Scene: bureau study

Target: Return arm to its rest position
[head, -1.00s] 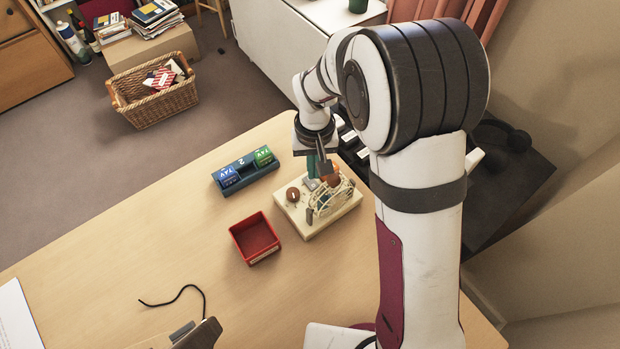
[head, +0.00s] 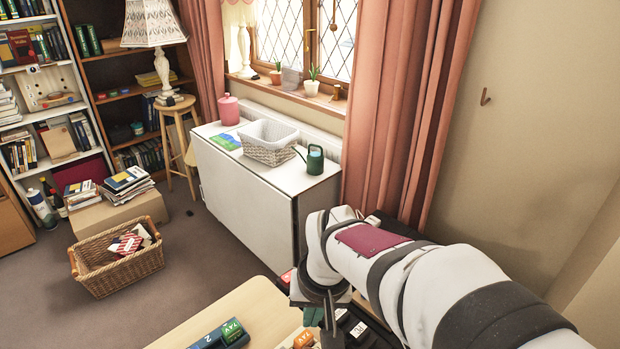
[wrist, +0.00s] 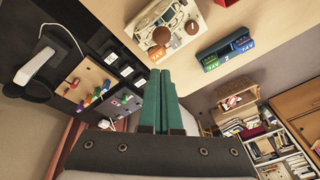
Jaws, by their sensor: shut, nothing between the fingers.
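My gripper (wrist: 160,74) shows in the wrist view with its two green fingers pressed together and nothing between them. In the head view my gripper (head: 324,316) hangs low, over the desk's far right corner, its tips partly out of sight. The tray's end also shows in the head view (head: 206,341).
A white cabinet (head: 240,200) stands behind, bearing a basket (head: 268,150) and a green watering can (head: 315,158). Pink curtains (head: 405,110) and a wall are at right. A dark surface with coloured objects (wrist: 85,98) is left in the wrist view.

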